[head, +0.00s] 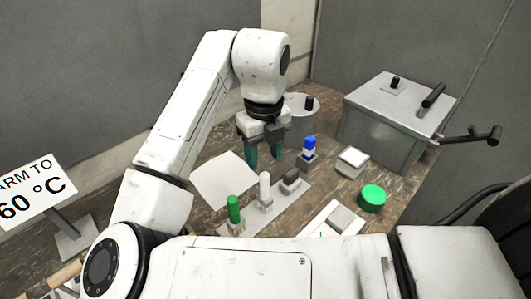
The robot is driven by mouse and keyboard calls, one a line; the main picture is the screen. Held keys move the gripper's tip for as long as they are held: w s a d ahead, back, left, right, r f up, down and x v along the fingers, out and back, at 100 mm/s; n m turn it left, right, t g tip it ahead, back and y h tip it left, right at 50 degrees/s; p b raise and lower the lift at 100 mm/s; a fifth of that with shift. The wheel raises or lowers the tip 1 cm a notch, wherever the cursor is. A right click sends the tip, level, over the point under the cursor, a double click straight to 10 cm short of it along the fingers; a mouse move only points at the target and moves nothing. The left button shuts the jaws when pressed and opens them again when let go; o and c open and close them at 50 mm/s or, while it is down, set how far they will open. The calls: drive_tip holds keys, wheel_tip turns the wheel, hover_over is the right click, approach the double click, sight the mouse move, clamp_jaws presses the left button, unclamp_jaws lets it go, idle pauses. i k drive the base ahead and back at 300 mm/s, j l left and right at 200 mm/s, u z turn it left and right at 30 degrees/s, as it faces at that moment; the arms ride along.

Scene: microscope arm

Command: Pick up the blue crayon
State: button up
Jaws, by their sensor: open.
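The blue crayon (309,143) stands upright in a small grey holder (307,161) at the far end of a row on a pale strip (283,205). Its blue upper part shows, and its lower part is hidden in the holder. My gripper (263,155) hangs pointing down to the left of the blue crayon, apart from it. Its teal fingers are spread with nothing seen between them.
A green crayon (234,209), a white crayon (265,187) and a dark block (291,178) share the row. A white sheet (223,182) lies left.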

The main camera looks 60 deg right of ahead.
sight(309, 149)
drive_tip(key=k, duration=1)
